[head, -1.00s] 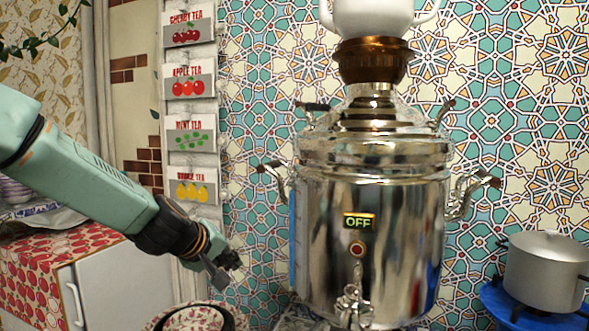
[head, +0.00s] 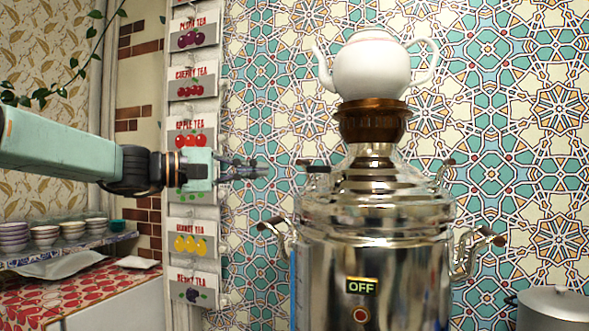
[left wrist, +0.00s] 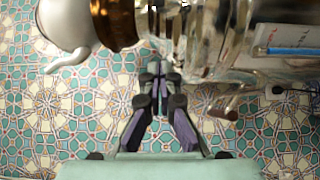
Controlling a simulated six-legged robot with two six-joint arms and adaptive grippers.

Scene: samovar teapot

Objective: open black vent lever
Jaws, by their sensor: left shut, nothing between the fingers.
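The silver samovar (head: 375,260) stands in the middle of the head view, its small display reading OFF. The black vent lever (head: 316,169) sticks out to the left from the upper part of the samovar. My left gripper (head: 262,172) is shut and empty, level with the lever and a short way left of its tip, pointing at it. In the left wrist view the closed fingers (left wrist: 156,72) point toward the samovar (left wrist: 215,35); I cannot make out the lever clearly there. My right gripper is not in view.
A white teapot (head: 372,66) sits on the brown crown (head: 371,122) atop the samovar. Side handles (head: 277,237) stick out below the lever. Tea cards (head: 192,139) hang behind my left gripper. Bowls (head: 45,236) stand on a shelf at left, and a pot (head: 553,306) stands at lower right.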

